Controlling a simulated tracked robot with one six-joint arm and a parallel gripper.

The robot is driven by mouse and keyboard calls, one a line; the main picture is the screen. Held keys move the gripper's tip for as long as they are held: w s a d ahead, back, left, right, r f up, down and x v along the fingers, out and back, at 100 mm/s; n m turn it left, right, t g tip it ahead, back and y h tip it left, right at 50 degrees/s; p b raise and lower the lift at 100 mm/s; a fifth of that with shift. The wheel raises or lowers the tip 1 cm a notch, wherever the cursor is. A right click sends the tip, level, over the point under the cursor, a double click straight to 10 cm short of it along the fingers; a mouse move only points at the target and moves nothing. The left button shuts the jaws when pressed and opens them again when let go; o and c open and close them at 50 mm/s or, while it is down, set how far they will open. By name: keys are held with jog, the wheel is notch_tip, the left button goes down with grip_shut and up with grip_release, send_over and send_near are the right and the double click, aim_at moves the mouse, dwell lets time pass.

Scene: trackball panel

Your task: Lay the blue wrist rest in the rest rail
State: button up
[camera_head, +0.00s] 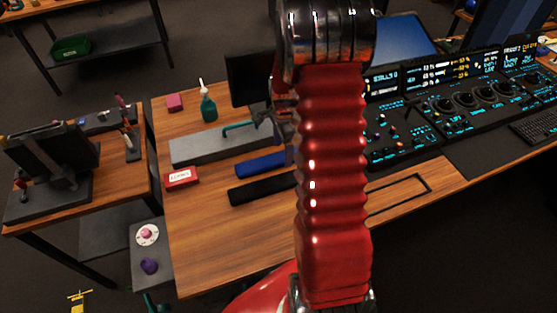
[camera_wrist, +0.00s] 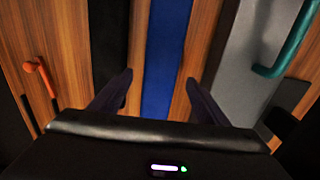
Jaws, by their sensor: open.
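The blue wrist rest (camera_head: 262,163) is a long blue bar lying flat on the wooden table, its right end hidden behind my red arm. In the wrist view the blue rest (camera_wrist: 165,50) runs up the middle, between my fingers. My gripper (camera_wrist: 158,88) is open, one finger to each side of the rest, and holds nothing. I cannot tell how high the fingertips are above it. In the head view my gripper is mostly hidden behind the arm. A dark rectangular frame (camera_head: 428,184), which looks like the rest rail, lies on the wooden desk edge before the console, partly hidden by my arm.
A black bar (camera_head: 262,188) lies parallel to the blue rest, close on its near side. A grey slab (camera_head: 190,150) with a teal handle (camera_head: 238,126) lies on the far side.

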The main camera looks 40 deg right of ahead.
aim_at(283, 156)
jog(key=shift+f, duration=1.15)
jog(key=shift+c, duration=0.6)
jog(key=c, duration=1.2)
jog(key=shift+c, duration=0.2)
jog(key=shift+r, duration=0.15)
notch_tip(283, 156, up, 10)
